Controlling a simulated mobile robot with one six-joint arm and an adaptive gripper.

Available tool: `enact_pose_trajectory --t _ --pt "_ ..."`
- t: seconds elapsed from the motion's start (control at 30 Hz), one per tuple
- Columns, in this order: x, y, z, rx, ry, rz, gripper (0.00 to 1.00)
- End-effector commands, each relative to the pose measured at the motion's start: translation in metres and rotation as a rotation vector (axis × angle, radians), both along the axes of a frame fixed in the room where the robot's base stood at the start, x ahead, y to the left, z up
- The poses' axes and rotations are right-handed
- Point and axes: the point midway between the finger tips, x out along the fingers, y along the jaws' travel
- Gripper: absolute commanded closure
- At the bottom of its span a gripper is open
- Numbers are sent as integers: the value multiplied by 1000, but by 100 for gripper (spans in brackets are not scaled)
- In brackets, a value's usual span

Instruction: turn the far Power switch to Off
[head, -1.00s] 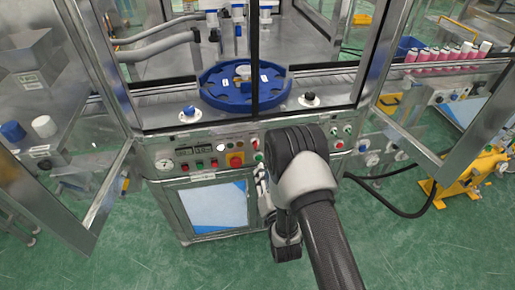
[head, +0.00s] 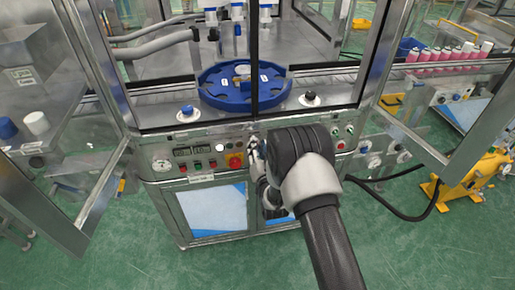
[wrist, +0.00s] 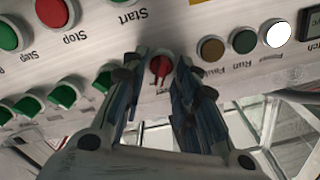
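A red rotary switch (wrist: 160,66) on a pale round base sits on the control panel, between my fingertips in the wrist view. Its label is mostly hidden by my fingers, so I cannot read its name or position marks. My gripper (wrist: 157,72) is open, with one finger on each side of the switch and a small gap visible around the knob. In the head view my gripper (head: 257,152) is at the panel front, and my wrist hides part of the panel.
Green switches (wrist: 62,96) line up to the left in the wrist view, with a red Stop button (wrist: 54,12) above. Lamps, including a lit white one (wrist: 277,33), are to the right. In the head view an open glass door (head: 440,100) stands at the right.

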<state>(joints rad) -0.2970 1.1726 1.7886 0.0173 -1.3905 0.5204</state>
Motion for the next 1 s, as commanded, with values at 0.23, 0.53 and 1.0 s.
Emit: enact_pose_trajectory --t 0.23,0.53,1.0 --pt "0 0 0 0 0 0 85" --pt "0 0 0 0 0 0 100" --pt "-1 0 0 -38 -10 0 100"
